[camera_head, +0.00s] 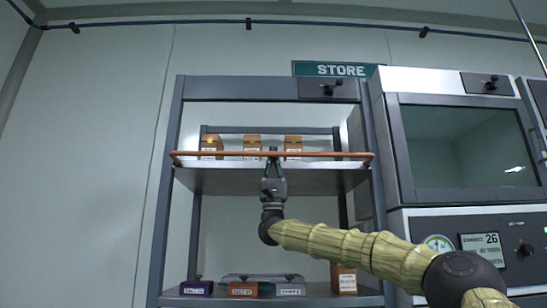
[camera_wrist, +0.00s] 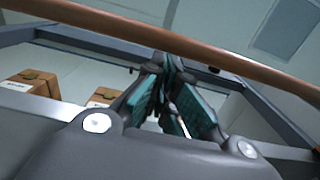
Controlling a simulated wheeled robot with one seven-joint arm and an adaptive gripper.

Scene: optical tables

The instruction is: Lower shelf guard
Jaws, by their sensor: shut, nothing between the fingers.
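The shelf guard is an orange-brown bar (camera_head: 220,154) that runs level across the front of the upper shelf (camera_head: 225,180) of the grey rack. My gripper (camera_head: 273,152) is at the middle of the bar, reaching up from below, with its fingers shut and empty. In the wrist view the bar (camera_wrist: 230,66) crosses slantwise just past the fingertips of my gripper (camera_wrist: 165,62). I cannot tell whether the fingertips touch it.
Several brown boxes (camera_head: 211,145) stand on the upper shelf behind the bar. The bottom shelf holds small labelled boxes (camera_head: 242,289) and a taller brown box (camera_head: 344,279). A cabinet with a dark window (camera_head: 465,145) stands close on the right. A STORE sign (camera_head: 340,69) is above.

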